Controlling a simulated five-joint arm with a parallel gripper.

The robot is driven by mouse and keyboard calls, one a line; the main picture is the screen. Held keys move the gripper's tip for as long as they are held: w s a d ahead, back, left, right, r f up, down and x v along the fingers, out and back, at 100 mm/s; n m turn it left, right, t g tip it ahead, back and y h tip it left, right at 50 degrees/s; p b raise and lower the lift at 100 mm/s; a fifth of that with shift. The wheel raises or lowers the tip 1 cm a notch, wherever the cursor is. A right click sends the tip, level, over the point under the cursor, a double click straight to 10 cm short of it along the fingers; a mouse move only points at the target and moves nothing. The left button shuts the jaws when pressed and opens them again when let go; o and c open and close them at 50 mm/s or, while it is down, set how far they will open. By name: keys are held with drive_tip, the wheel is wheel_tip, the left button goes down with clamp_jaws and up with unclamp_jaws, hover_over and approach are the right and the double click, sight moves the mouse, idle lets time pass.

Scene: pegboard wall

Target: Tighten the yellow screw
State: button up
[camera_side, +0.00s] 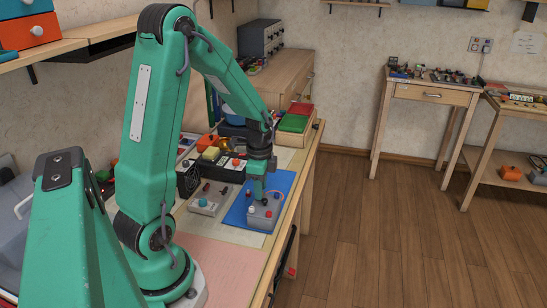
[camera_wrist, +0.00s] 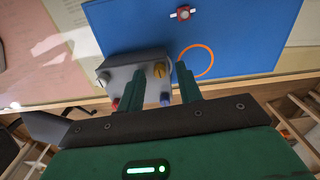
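A grey box (camera_wrist: 135,67) with several coloured screws on its top sits at the edge of the blue mat. The yellow screw (camera_wrist: 159,70) stands at one corner, in the gap between the two fingers of my gripper (camera_wrist: 160,72). The fingers are apart and I see no clear contact with the screw. A blue screw (camera_wrist: 166,99) also shows between the fingers, nearer the palm. A red screw (camera_wrist: 115,104) and an orange-brown one (camera_wrist: 103,78) are left of the fingers. In the side view my gripper (camera_side: 258,192) points down over the grey box (camera_side: 262,222); the yellow screw cannot be made out there.
In the side view another grey box (camera_side: 205,205) stands left of the mat. A black box (camera_side: 188,178) and red and green trays (camera_side: 295,122) stand farther back.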

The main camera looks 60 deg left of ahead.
drive_tip(key=shift+r, duration=3.9)
drive_tip(key=s+d+r+n+t, duration=0.2)
drive_tip(key=s+d+r+n, duration=0.2)
drive_tip(key=d, duration=0.4)
drive_tip(key=s+d+r+n+t, duration=0.3)
drive_tip(key=s+d+r+n, duration=0.1)
drive_tip(key=d+r, duration=0.3)
drive_tip(key=shift+s+d+r+t, duration=0.3)
drive_tip(key=shift+s+d, duration=0.25)
drive_tip(key=shift+d, duration=0.45)
